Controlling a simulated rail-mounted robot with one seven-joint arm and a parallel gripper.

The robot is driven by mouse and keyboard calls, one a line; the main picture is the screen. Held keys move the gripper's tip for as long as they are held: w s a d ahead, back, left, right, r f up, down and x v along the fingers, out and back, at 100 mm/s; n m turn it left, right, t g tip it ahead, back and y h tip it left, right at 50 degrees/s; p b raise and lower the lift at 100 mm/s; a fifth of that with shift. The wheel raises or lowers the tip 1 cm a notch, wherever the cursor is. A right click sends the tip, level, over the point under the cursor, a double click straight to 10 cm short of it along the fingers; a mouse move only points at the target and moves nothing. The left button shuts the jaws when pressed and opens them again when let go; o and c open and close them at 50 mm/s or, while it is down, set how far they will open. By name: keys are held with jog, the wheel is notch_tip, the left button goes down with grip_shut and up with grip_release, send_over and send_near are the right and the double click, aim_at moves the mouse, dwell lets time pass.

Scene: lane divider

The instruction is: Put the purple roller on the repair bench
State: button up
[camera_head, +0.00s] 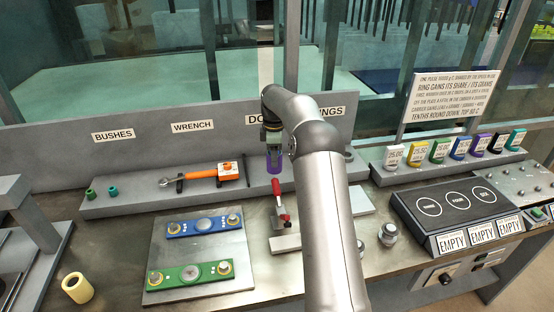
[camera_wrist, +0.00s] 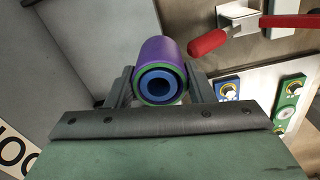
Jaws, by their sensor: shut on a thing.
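The purple roller (camera_head: 274,163) is held in my gripper (camera_head: 272,150), above the grey shelf behind the red-handled clamp. In the wrist view the purple roller (camera_wrist: 160,55) sits between the two fingers of my gripper (camera_wrist: 162,88), its green and blue ringed end with a dark bore facing the camera. My gripper is shut on it. Whether the roller touches anything below is unclear. The metal-topped bench (camera_head: 110,230) spreads below and in front. No label in view marks it as the repair bench.
The red-handled clamp (camera_head: 281,203) stands close in front of the roller; its handle (camera_wrist: 208,43) shows near it. A plate (camera_head: 200,247) carries blue and green bars. An orange wrench (camera_head: 205,174) lies on the shelf. A cream roller (camera_head: 77,287) is front left.

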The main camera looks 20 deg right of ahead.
jog(key=d+f, duration=0.1)
jog(key=w+f+p, duration=0.1)
jog(key=shift+w+d+f, duration=0.2)
jog(key=shift+d+f, duration=0.1)
jog(key=shift+d, duration=0.05)
jog(key=shift+f, duration=1.5)
jog(key=shift+f, duration=0.1)
jog(key=shift+f, duration=0.15)
jog(key=o, duration=1.1)
jog(key=shift+c, duration=0.2)
